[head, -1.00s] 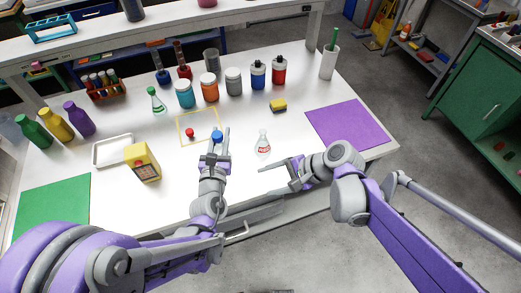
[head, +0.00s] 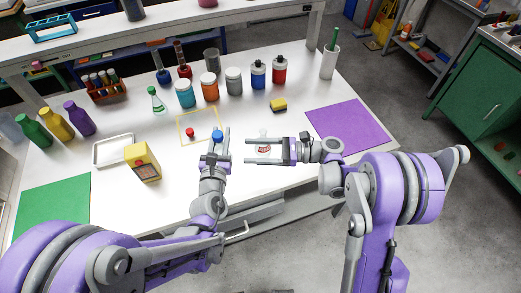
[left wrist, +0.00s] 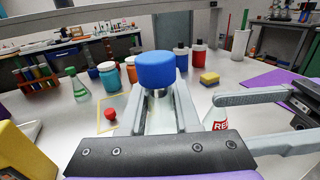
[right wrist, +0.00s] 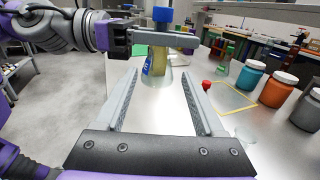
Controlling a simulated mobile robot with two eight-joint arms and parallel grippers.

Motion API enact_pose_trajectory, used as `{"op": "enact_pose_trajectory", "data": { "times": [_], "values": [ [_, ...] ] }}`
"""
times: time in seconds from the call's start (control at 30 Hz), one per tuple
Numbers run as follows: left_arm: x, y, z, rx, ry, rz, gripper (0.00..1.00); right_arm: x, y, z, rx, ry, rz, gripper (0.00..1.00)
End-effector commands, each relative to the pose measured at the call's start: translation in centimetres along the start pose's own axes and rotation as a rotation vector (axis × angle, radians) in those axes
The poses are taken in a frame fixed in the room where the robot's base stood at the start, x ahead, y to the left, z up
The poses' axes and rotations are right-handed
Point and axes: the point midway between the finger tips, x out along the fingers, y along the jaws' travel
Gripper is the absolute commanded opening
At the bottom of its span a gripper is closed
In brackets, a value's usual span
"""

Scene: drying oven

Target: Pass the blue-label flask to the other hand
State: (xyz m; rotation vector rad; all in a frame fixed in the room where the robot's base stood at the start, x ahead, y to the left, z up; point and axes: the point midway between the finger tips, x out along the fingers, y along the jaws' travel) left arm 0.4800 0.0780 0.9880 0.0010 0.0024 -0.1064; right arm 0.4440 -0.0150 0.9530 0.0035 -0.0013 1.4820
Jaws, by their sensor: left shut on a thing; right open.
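The blue-label flask has a blue cap (head: 217,135) and clear glass. Its body (right wrist: 160,75) with the blue label shows in the right wrist view. My left gripper (head: 218,146) is shut on it and holds it upright, above the table. In the left wrist view the blue cap (left wrist: 156,69) rises between the fingers; the body is mostly hidden. My right gripper (head: 249,149) is open and empty, its fingers pointing left toward the flask. In the right wrist view the flask stands beyond the fingertips (right wrist: 158,82), roughly centred between them.
A red-label flask (left wrist: 216,118) stands near my right fingers, partly hidden by them. A red ball-like thing (head: 190,132) lies in the yellow square outline (head: 180,124). A yellow box (head: 142,163) stands left. Jars and bottles line the back. A purple mat (head: 350,126) lies right.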

Motion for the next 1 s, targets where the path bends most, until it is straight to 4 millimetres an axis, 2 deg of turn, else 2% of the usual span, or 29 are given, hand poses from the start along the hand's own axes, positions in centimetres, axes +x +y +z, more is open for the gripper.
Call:
{"op": "enact_pose_trajectory", "data": {
  "times": [0.3,0.5,0.7,0.97,1.0],
  "values": [
    [0.0,0.0,0.0,0.0,0.0,0.0,0.0,6.3,0.1,0.0,-0.002,0.001,0.004,0.71],
    [0.0,0.0,0.0,0.0,0.0,0.0,0.0,9.0,0.1,0.0,-0.002,0.002,0.002,0.71],
    [0.0,0.0,0.0,0.0,0.0,0.0,0.0,10.0,0.0,0.0,-0.002,0.003,0.0,0.71],
    [0.0,0.0,0.0,0.0,0.0,0.0,0.0,10.1,0.0,0.0,-0.002,0.003,-0.001,0.71],
    [0.0,0.0,0.0,0.0,0.0,0.0,0.0,10.1,0.0,0.0,-0.002,0.003,-0.001,0.64]
  ]
}}
